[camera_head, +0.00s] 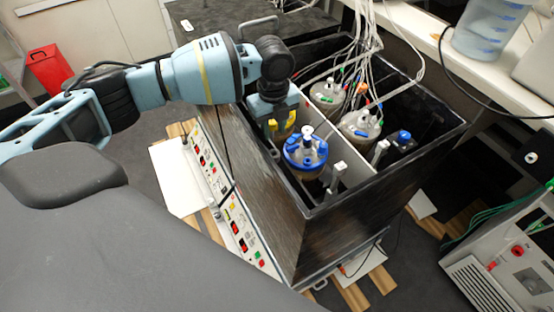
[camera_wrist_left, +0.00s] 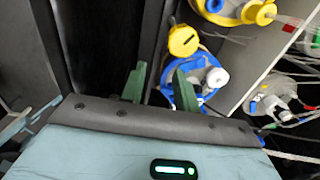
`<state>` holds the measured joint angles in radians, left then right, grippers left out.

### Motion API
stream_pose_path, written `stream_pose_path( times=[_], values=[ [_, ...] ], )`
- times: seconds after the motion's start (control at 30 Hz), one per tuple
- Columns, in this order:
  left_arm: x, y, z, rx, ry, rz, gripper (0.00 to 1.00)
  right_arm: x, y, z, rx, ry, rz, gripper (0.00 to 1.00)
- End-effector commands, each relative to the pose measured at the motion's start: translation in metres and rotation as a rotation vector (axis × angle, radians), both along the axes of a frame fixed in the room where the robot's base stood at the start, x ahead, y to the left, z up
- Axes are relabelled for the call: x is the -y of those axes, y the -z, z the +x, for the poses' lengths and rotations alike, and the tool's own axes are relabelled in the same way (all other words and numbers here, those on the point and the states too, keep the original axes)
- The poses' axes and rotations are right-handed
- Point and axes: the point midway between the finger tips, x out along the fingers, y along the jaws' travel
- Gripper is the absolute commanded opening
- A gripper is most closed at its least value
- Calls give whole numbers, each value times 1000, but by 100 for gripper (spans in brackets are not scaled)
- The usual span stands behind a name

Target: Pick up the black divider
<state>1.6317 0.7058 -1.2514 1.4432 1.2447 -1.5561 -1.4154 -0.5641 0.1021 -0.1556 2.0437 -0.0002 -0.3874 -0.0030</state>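In the left wrist view, a thin dark upright panel, which looks like the black divider (camera_wrist_left: 157,45), runs up between the green fingertips of my left gripper (camera_wrist_left: 158,76). The fingers are apart, one on either side of its edge, and I see no clear contact. In the head view my left gripper (camera_head: 275,112) points down into the left part of the large black box (camera_head: 330,225). The arm and the box wall hide the divider there. My right gripper is not in view.
A blue-lidded vessel (camera_head: 305,150) and a yellow-capped one stand close to my left gripper. A white partition (camera_head: 352,172) separates them from more vessels (camera_head: 360,124) with tubes and cables (camera_head: 368,40). The box rim surrounds all this.

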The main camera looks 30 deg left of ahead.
Motion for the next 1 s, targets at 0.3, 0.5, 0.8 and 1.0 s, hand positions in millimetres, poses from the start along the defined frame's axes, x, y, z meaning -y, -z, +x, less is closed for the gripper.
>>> stream_pose_path(
  times=[0.3, 0.5, 0.8, 1.0],
  values=[
    [0, 21, -1, -1, -1, 2, 31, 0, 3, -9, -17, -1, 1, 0],
    [0, 26, -1, 1, 0, 0, 31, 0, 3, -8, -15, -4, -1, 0],
    [-1, 64, -6, -1, -2, 1, 31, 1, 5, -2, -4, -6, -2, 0],
    [-1, 77, -6, 1, -1, 1, 31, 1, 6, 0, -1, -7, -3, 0]
  ],
)
